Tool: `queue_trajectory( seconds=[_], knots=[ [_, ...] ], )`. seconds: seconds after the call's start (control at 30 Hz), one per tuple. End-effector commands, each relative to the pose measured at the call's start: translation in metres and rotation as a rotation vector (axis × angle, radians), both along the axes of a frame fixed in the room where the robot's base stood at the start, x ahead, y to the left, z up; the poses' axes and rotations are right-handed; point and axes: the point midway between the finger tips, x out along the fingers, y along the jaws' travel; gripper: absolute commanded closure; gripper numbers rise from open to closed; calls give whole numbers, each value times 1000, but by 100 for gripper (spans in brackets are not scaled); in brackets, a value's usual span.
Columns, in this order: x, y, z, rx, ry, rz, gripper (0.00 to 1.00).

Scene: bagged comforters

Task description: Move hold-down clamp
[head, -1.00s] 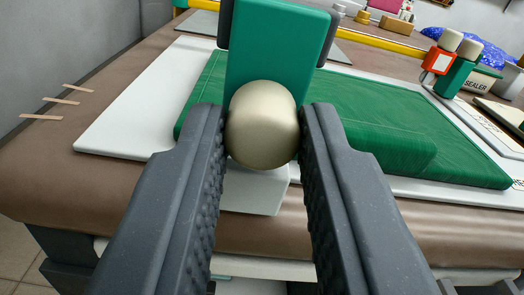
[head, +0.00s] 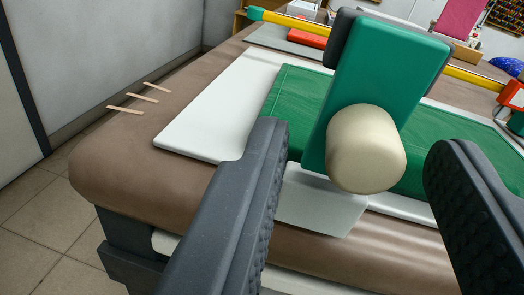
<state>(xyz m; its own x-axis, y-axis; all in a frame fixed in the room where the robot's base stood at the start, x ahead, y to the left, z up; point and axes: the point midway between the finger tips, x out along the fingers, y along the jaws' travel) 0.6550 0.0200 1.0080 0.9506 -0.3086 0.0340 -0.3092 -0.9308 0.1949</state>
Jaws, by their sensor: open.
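The hold-down clamp (head: 378,72) has a green upright plate with dark grey side pieces and a cream rounded knob (head: 366,150) facing me. It stands at the front edge of the table, over a white block (head: 318,200) and in front of a folded green comforter (head: 297,95). My gripper (head: 355,155) is open, its two dark ribbed fingers spread on either side of the knob. A gap shows between each finger and the knob. The clamp's underside contact is hidden.
The comforter lies on a white board (head: 215,115) on the brown padded table (head: 120,165). Several wooden sticks (head: 142,97) lie at the left. A yellow bar (head: 290,22) crosses behind. A red-orange item (head: 512,93) stands at the far right.

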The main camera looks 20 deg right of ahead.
Motion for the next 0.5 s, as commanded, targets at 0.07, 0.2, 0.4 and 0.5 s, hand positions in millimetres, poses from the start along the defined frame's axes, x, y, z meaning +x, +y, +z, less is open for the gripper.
queue_trajectory(
  seconds=[0.07, 0.2, 0.4, 0.5],
  knots=[
    [0, 0, 0, 0, 0, 0, 57],
    [0, 0, 0, 0, 0, 0, 57],
    [-5, 3, 0, 0, -1, 2, 57],
    [-12, 5, 0, 0, 0, 2, 57]
  ],
)
